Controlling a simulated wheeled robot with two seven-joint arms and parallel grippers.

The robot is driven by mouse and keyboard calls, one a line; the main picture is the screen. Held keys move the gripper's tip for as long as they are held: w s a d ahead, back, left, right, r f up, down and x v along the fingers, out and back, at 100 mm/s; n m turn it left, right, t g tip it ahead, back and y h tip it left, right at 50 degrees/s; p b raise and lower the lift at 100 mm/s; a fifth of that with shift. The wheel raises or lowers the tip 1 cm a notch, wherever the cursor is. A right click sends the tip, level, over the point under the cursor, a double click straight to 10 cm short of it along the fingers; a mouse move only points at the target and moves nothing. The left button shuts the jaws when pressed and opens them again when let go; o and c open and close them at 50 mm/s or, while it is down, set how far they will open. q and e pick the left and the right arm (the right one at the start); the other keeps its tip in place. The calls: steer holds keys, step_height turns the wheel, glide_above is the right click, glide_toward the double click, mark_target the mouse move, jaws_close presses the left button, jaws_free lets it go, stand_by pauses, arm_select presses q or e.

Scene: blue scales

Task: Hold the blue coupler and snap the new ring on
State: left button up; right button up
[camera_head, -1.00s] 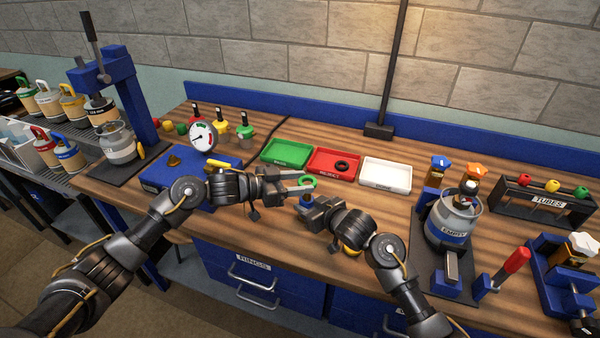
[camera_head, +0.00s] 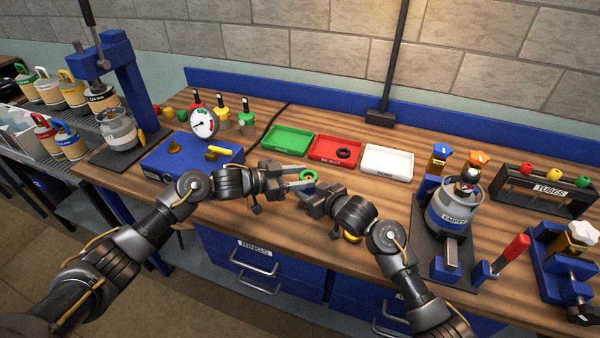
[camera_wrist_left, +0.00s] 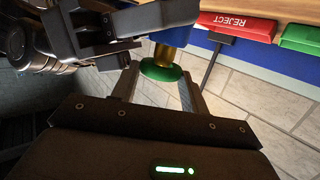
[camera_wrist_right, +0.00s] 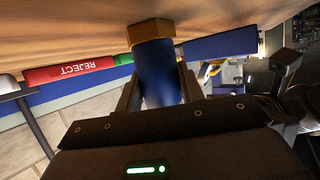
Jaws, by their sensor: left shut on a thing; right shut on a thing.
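My left gripper (camera_head: 303,184) is shut on a green ring (camera_head: 309,176). In the left wrist view the green ring (camera_wrist_left: 160,72) sits between the fingertips, at the end of the blue coupler (camera_wrist_left: 172,36). I cannot tell whether it is fully seated. My right gripper (camera_wrist_right: 157,92) is shut on the coupler's blue body (camera_wrist_right: 158,75), with its brass hex end (camera_wrist_right: 150,31) beyond the fingers. Both grippers meet above the front of the bench; the coupler is mostly hidden in the head view.
Behind the grippers stand a green tray (camera_head: 288,151), a red REJECT tray (camera_head: 322,160) with a black ring (camera_head: 343,153), and a white tray (camera_head: 387,174). A blue gauge box (camera_head: 165,160) is left. A cylinder marked EMPTY (camera_head: 455,225) is right. The bench front edge lies below.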

arm_select(q)
steer(key=shift+f, duration=0.75)
steer(key=shift+f, duration=0.35)
steer(key=o, duration=1)
steer(key=v, duration=1.2)
steer(key=shift+f, duration=0.1)
arm_select(e)
steer(key=o, duration=1.2)
